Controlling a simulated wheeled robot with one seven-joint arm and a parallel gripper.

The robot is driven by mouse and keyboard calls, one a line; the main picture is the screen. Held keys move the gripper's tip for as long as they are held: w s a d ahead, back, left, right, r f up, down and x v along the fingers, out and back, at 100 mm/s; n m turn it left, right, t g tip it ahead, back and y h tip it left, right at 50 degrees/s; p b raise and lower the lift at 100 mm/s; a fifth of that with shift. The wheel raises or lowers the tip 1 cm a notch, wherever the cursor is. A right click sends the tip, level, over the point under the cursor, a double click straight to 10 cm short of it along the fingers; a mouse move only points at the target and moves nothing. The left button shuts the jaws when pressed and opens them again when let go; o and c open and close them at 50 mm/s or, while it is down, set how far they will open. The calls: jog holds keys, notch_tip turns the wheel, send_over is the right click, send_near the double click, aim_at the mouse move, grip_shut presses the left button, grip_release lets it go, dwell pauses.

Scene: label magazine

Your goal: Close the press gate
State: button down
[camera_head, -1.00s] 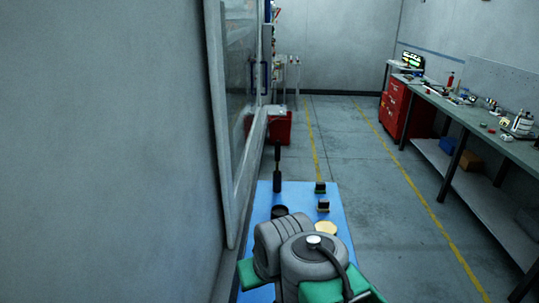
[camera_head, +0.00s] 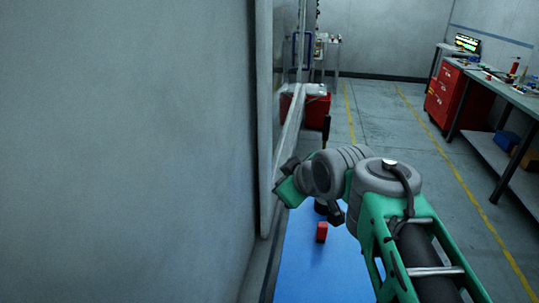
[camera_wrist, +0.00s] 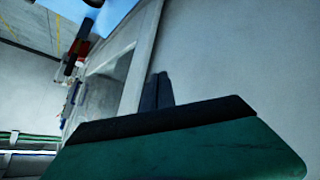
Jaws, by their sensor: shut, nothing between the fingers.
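A tall framed glass panel (camera_head: 286,60), which looks like the press gate, stands along the left wall in the head view. The panel's pale frame (camera_wrist: 139,60) also crosses the wrist view. My gripper (camera_wrist: 157,90) shows there with dark fingers together and empty, in front of the plain wall beside that frame. I cannot tell whether they touch it. In the head view my arm partly covers the panel's lower end.
A blue table top (camera_head: 322,270) lies below my arm, with a small red block (camera_head: 321,232) on it. Red bins (camera_head: 318,110) stand behind. A workbench (camera_head: 510,97) and red drawers (camera_head: 452,98) line the right. The floor between is clear.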

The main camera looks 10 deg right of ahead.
jog(key=w+d+n+t+y+b, duration=0.2)
jog(key=w+n+t+b, duration=0.2)
jog(key=w+n+b, duration=0.55)
jog(key=n+t+y+b, duration=0.3)
jog(key=n+b, duration=0.3)
send_near(263, 125)
jog(key=w+a, duration=0.2)
jog(key=a, duration=0.2)
jog(key=shift+w+d+r+m+p, duration=0.1)
jog(key=shift+w+d+m+p, duration=0.15)
jog(key=shift+w, duration=0.35)
jog(key=shift+w+d+m+p, duration=0.1)
jog(key=shift+w+d+p, duration=0.25)
jog(key=shift+w, duration=0.25)
jog(key=shift+w+d, duration=0.25)
jog(key=shift+w, duration=0.3)
jog(key=shift+w, duration=0.1)
